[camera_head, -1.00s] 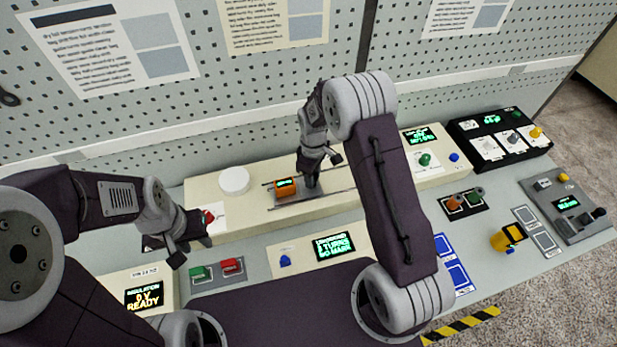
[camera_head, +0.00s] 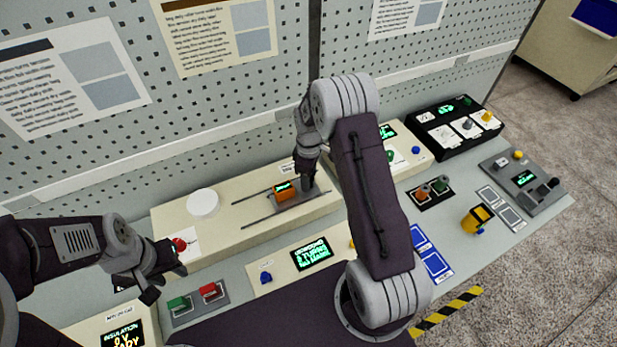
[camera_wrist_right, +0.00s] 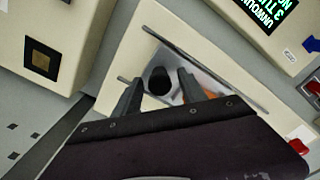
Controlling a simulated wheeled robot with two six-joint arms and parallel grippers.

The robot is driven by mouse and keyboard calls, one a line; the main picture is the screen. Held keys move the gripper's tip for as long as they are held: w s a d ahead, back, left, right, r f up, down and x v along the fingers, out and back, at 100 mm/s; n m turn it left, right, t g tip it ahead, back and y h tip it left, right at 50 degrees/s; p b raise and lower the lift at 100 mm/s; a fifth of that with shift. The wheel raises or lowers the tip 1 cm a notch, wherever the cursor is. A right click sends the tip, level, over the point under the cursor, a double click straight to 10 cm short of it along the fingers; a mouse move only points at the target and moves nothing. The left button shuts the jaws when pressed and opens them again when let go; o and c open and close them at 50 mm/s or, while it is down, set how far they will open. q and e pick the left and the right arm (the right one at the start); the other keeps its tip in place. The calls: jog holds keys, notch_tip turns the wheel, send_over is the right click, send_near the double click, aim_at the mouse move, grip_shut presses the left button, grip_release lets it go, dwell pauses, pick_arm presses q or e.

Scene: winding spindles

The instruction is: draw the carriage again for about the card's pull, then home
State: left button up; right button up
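The carriage, a grey plate (camera_head: 296,202) with a small orange display box (camera_head: 284,191), sits on two thin rails of the cream bench unit, towards their right end. A dark upright knob (camera_wrist_right: 158,82) stands on the plate. My right gripper (camera_head: 306,181) is over the plate beside the orange box. In the right wrist view its fingers (camera_wrist_right: 160,86) stand on either side of the knob, with a narrow gap showing at each side, so it looks open around it. The turns display (camera_head: 311,253) seems to read 3 turns. My left gripper (camera_head: 160,285) hangs at the left; its opening is unclear.
A white disc (camera_head: 203,204) and a red knob (camera_head: 180,244) are left of the carriage. Green and red buttons (camera_head: 208,290) lie in front of the left gripper. A black panel (camera_head: 453,124), a yellow device (camera_head: 477,218) and a grey panel (camera_head: 523,182) are at the right.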

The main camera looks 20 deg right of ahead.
notch_tip(320, 180, up, 9)
jog(key=shift+b, duration=0.95)
jog(key=shift+w+a+r, duration=0.1)
jog(key=shift+w+a, duration=0.05)
jog(key=shift+a, duration=0.1)
jog(key=s+a+f+m+b, duration=0.2)
jog(key=s+m, duration=0.3)
jog(key=s, duration=0.4)
jog(key=s+a+f+m+t+b, duration=0.1)
jog(key=s+a+f+m+b, duration=0.1)
jog(key=s, duration=0.7)
jog(key=a+m, duration=0.1)
jog(key=m, duration=0.1)
jog(key=shift+s+a+f+m, duration=0.25)
jog(key=shift+a+f+m, duration=0.05)
jog(key=shift+f+m, duration=0.1)
